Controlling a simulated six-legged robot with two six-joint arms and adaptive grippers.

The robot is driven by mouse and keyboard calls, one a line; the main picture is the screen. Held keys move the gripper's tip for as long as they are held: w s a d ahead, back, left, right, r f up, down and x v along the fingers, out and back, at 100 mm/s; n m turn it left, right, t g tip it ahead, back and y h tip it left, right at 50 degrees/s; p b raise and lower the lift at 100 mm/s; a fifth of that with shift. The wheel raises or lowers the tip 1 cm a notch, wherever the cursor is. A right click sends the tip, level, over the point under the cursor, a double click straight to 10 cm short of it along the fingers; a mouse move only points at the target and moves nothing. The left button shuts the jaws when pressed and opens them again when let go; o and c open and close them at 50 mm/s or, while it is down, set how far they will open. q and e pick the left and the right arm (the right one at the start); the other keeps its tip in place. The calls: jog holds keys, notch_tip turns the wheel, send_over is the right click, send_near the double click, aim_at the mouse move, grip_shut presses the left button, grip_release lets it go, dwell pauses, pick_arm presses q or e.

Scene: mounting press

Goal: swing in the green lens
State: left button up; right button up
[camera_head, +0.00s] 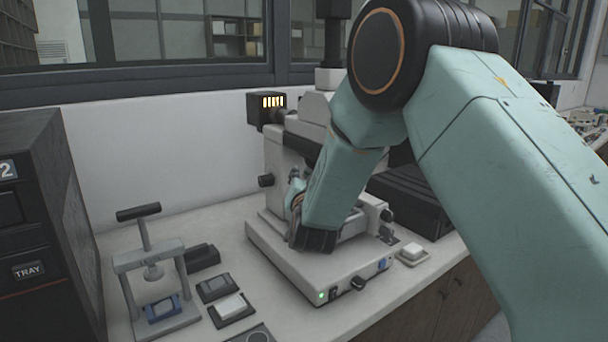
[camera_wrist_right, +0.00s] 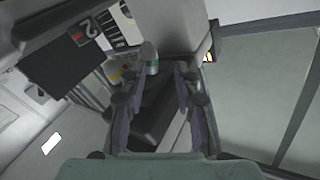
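The microscope (camera_head: 280,160) stands on the bench, with a pale body and a lit lamp housing (camera_head: 266,108) at its back. My right arm reaches in from the right and covers most of its middle. My right gripper (camera_wrist_right: 160,74) is at the lenses, mostly hidden behind my arm in the head view. In the right wrist view its fingers are apart, with nothing clamped. The green-banded lens (camera_wrist_right: 151,60) is near the left fingertip; I cannot tell if they touch. A yellow-banded lens (camera_wrist_right: 113,72) hangs to its left. My left gripper is not in view.
A small hand press (camera_head: 150,262) with a blue block and several dark trays (camera_head: 228,303) stand left of the microscope. A dark cabinet (camera_head: 40,220) is at the far left. A black box (camera_head: 410,200) and a small white-topped item (camera_head: 412,253) are at the right.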

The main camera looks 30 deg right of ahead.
jog(key=d, duration=0.1)
jog(key=w+d, duration=0.1)
jog(key=d+f, duration=0.1)
jog(key=shift+w, duration=0.25)
jog(key=shift+w+d+f, duration=0.1)
jog(key=shift+w+d, duration=0.05)
jog(key=shift+w, duration=0.05)
jog(key=shift+w+a+r, duration=0.1)
jog(key=shift+a+r, duration=0.05)
jog(key=shift+a, duration=0.3)
jog(key=shift+w+a+r, duration=0.1)
jog(key=shift+a+r, duration=0.05)
jog(key=shift+a, duration=0.3)
jog(key=shift+s+d+f, duration=0.15)
jog(key=shift+s+d, duration=0.05)
jog(key=shift+d, duration=0.45)
jog(key=c, duration=0.4)
jog(key=shift+w+a, duration=0.1)
jog(key=shift+a, duration=0.25)
grip_shut()
jog(key=shift+d, duration=0.15)
